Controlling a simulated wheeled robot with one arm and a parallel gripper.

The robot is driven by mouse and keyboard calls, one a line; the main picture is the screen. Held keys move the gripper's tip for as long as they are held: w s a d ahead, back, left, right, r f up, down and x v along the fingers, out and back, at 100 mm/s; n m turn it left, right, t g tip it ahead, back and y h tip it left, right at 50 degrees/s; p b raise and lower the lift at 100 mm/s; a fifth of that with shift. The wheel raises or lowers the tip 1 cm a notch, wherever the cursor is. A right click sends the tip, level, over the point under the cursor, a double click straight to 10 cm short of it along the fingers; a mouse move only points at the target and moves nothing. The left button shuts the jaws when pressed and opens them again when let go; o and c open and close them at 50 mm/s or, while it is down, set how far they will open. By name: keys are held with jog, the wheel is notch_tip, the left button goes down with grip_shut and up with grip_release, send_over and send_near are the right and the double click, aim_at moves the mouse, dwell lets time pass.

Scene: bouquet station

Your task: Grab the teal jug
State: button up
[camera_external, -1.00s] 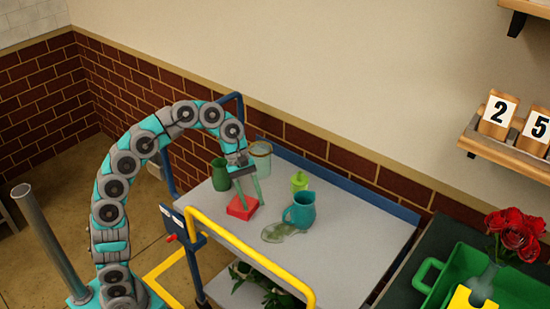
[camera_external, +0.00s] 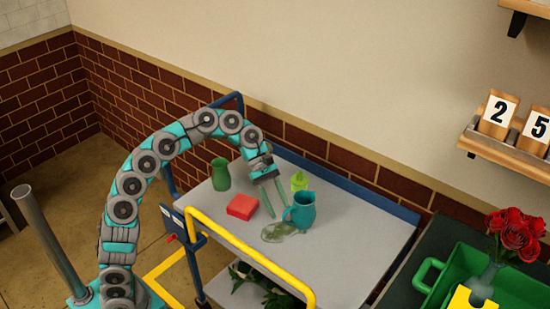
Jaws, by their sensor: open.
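The teal jug (camera_external: 302,210) stands upright on the grey cart top (camera_external: 345,245), its handle toward the left. My gripper (camera_external: 277,206) is open, with its two long fingers pointing down just left of the jug. The right finger is close to the jug's handle; I cannot tell whether they touch. Nothing shows between the fingers.
A red block (camera_external: 242,206) and a green vase (camera_external: 221,175) are left of my gripper. A lime-green bottle (camera_external: 299,181) stands behind the jug. A greenish puddle (camera_external: 280,232) lies in front. The yellow rail (camera_external: 250,245) edges the cart. Its right side is clear.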

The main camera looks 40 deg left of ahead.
jog(key=shift+b+x, duration=0.65)
jog(key=shift+x, duration=0.5)
jog(key=shift+a, duration=0.1)
grip_shut()
jog(key=shift+r, duration=0.1)
dwell(0.3)
